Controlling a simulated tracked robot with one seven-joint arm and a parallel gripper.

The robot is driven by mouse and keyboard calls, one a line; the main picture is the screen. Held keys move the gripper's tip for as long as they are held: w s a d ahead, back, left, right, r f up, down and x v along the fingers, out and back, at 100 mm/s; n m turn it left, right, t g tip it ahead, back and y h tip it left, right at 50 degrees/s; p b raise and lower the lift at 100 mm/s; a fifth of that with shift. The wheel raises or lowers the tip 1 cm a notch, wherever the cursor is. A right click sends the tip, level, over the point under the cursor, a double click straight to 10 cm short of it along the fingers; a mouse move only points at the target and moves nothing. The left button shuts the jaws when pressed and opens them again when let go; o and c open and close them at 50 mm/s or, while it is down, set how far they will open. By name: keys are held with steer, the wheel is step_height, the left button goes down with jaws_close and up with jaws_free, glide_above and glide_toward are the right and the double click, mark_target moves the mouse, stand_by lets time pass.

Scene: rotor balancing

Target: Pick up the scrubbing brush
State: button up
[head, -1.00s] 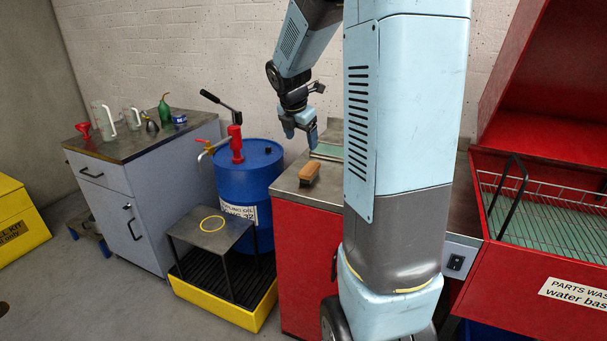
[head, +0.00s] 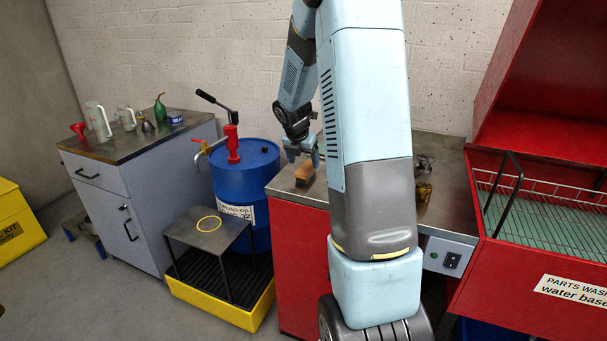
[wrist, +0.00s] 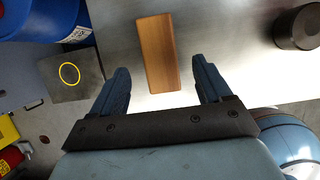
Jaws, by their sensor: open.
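The scrubbing brush (head: 304,172) has a light brown wooden back and lies on the steel top of the red cabinet. In the wrist view the brush (wrist: 158,53) shows from above, its near end between and a little beyond my fingertips. My gripper (head: 303,157) is just above the brush in the head view. In the wrist view my gripper (wrist: 160,75) is open, with a finger on either side of the brush and gaps on both sides. The bristles are hidden in the wrist view.
A dark round object (wrist: 297,28) stands on the steel top to the right. A blue drum (head: 243,180) with a red pump is left of the red cabinet (head: 300,260). The parts washer (head: 545,235) is at the right. Bare steel surrounds the brush.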

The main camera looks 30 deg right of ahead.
mark_target(306, 167)
steer(key=shift+x, duration=2.6)
steer(key=shift+w+d, duration=0.1)
steer(key=shift+c, duration=0.2)
steer(key=c, duration=1.1)
